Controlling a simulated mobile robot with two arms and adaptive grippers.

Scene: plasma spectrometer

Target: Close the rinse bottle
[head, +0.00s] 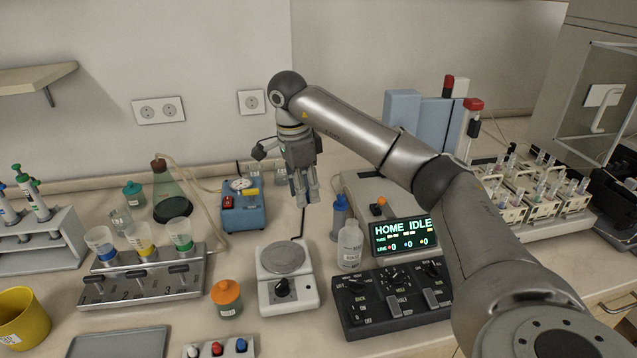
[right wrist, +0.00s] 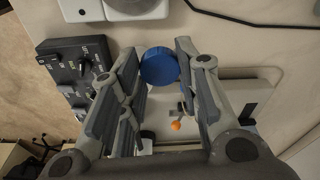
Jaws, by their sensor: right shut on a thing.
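A pale translucent bottle (head: 350,246) with a white label, likely the rinse bottle, stands upright behind the black control panel. No coloured cap shows on its narrow top. My right gripper (head: 306,200) hangs fingers down above the bench, to the left of and behind this bottle, apart from it. In the right wrist view its fingers (right wrist: 160,52) are shut on a round blue cap (right wrist: 158,67). The cap cannot be made out in the head view. My left gripper is not in view.
A blue bottle (head: 340,218) stands just behind the pale one. A white hot plate (head: 288,285) is to the left, the black control panel (head: 392,300) in front. A lit display (head: 404,236) and an orange knob (head: 381,202) are to the right.

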